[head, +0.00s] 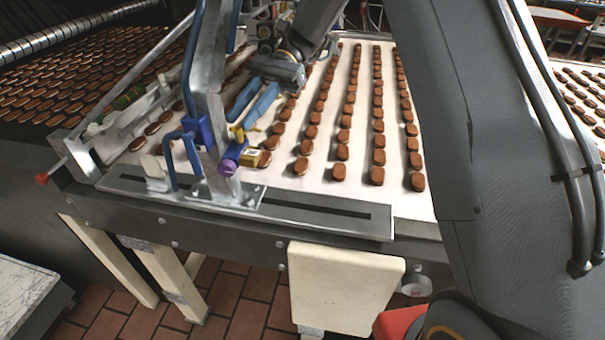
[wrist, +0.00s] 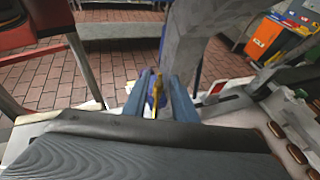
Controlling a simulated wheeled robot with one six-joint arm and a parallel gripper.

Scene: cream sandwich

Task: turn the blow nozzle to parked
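The blow nozzle appears to be the purple cylinder (head: 232,156) with a yellow lever (head: 239,134), mounted low on the metal post (head: 213,100) beside the belt. The purple and yellow part also shows in the wrist view (wrist: 155,92). My gripper (head: 240,121) has two blue fingers, spread apart, reaching down towards the lever from the upper right. In the wrist view the yellow lever appears between the fingers (wrist: 158,88), with a gap visible on at least one side. I cannot tell whether a finger touches it. The parked mark is not readable.
A blue clamp and bent blue handle (head: 188,150) sit just left of the nozzle. A yellow labelled block (head: 252,160) is at its right. Rows of brown biscuits cover the white belt (head: 300,135). A slotted grey rail (head: 330,218) runs along the front edge.

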